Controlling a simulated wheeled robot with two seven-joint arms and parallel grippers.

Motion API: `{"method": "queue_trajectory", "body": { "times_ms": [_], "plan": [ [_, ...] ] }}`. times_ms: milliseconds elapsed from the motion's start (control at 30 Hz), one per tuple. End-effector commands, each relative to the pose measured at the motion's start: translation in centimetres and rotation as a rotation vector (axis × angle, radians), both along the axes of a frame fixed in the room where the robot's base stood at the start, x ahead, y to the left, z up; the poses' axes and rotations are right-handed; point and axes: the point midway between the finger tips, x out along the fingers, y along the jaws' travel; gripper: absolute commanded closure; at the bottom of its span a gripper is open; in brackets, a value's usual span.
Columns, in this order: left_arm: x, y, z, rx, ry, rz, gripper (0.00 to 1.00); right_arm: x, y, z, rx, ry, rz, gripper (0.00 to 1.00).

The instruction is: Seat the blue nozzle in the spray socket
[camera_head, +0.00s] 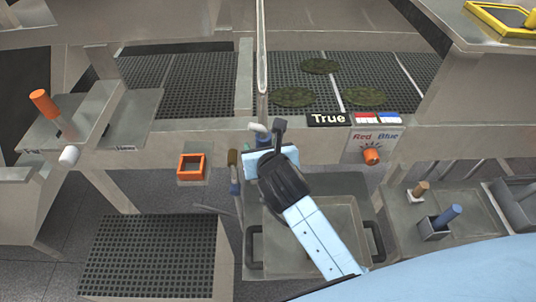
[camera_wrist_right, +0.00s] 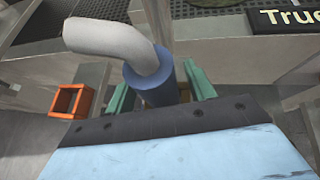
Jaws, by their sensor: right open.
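The blue nozzle (camera_wrist_right: 153,85) has a blue collar and a bent pale grey spout. It also shows small in the head view (camera_head: 262,138), just beyond my right gripper. My right gripper (camera_head: 266,146) reaches in from the lower right at the front of the machine. In the right wrist view its two teal fingers (camera_wrist_right: 160,92) stand apart, one on each side of the blue collar. The gripper is open. The nozzle's lower end is hidden behind the gripper body, and I cannot tell what it rests in. I cannot make out the spray socket for certain. My left gripper is not in view.
An orange square frame (camera_head: 191,167) sits left of the nozzle. A brown-topped, blue-ended tool (camera_head: 234,172) hangs close beside it. A "True" sign (camera_head: 328,119) and an orange knob (camera_head: 371,156) are to the right. A blue peg (camera_head: 446,216) stands in a holder at far right.

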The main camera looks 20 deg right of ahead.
Motion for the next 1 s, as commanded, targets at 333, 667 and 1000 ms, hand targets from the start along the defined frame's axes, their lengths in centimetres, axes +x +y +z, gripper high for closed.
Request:
{"method": "queue_trajectory", "body": {
  "times_ms": [333,667,1000],
  "plan": [
    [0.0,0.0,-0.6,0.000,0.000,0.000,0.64,-5.9,0.5,3.0,0.002,0.002,0.000,0.46],
    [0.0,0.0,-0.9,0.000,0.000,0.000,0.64,-9.8,0.8,5.2,0.000,0.002,0.000,0.46],
    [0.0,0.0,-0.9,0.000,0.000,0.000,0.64,-10.1,0.8,5.4,0.000,0.002,-0.001,0.46]
  ]
}}
